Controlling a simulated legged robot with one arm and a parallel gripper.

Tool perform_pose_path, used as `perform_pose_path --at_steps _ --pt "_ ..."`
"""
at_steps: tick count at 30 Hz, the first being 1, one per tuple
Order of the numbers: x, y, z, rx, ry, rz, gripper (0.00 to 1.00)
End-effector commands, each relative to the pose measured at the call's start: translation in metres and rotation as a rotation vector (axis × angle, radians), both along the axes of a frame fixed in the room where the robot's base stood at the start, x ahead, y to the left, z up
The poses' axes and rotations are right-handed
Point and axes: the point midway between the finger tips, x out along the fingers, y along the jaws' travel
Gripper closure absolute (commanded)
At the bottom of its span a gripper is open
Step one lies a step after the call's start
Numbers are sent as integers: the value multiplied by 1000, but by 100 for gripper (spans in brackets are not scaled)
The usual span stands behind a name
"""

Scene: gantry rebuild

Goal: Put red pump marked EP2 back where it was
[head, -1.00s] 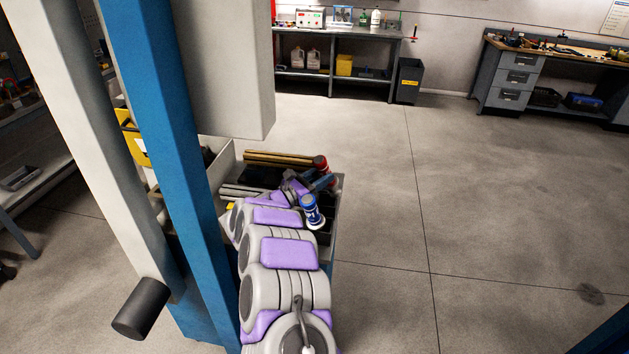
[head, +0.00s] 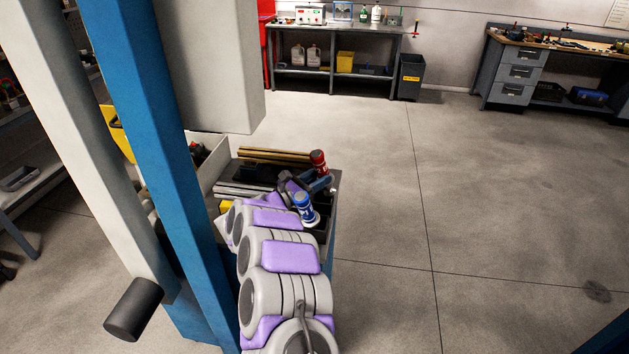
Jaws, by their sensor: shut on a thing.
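The red pump (head: 319,160), a small red-topped cylinder, stands upright at the far right corner of the cart in the head view. Its marking is too small to read. My gripper (head: 320,181) reaches over the cart and is shut on the red pump, and its fingers hide part of the pump's lower body. I cannot tell whether the pump's base touches the cart. A blue and white pump (head: 304,206) stands nearer to me, close beside my wrist.
The cart (head: 328,226) holds wooden and grey bars (head: 265,154) and dark trays. A blue post (head: 160,150) and a pale post stand close on the left. A bench (head: 345,30) and a grey bin (head: 410,76) are at the back.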

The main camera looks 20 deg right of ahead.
Motion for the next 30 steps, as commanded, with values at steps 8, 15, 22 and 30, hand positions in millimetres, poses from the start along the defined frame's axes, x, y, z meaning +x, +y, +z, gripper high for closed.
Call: perform_pose_path --at_steps 8,15,22,30 --pt "-5 -5 -8 12 12 -13 39" --pt "-5 3 5 2 12 -10 37" --pt "-11 33 7 -2 8 -5 37" --pt "-21 67 5 -1 0 -6 37"
